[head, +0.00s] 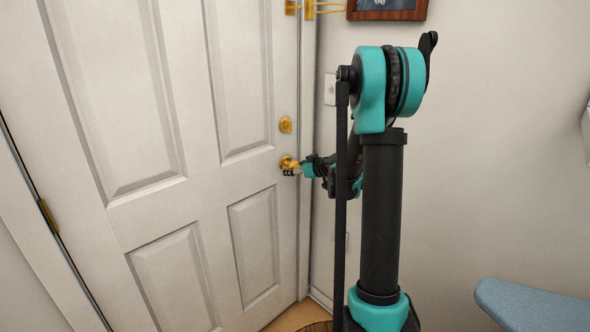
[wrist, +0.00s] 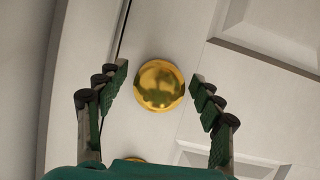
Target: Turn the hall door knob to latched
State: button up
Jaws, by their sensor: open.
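The hall door (head: 180,100) is white and panelled and looks closed in its frame. Its round brass knob (head: 288,162) is at the right edge, and it also shows in the wrist view (wrist: 159,85), centred and smooth. My gripper (head: 291,172) is at the knob in the head view and partly overlaps it. In the wrist view my gripper's fingers (wrist: 159,80) are spread wide, one each side of the knob, with a visible gap on both sides. No latch mark shows on the knob.
A second brass fitting (head: 285,124) sits above the knob; part of a brass piece (wrist: 135,160) shows at the wrist view's bottom. A brass door guard (head: 310,10), a wall switch (head: 330,89) and a framed picture (head: 388,8) are nearby. A blue board (head: 530,305) stands lower right.

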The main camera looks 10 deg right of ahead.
jog(key=c, duration=1.2)
jog(key=m+g+y, duration=0.1)
jog(key=m, duration=0.1)
jog(key=shift+m+y, duration=0.3)
jog(key=shift+m, duration=0.1)
jog(key=m+g+y, duration=0.1)
jog(key=m+y, duration=0.1)
jog(key=m, duration=0.1)
jog(key=shift+m, duration=0.3)
jog(key=shift+s, duration=0.1)
jog(key=o, duration=1.2)
jog(key=shift+g+y, duration=0.3)
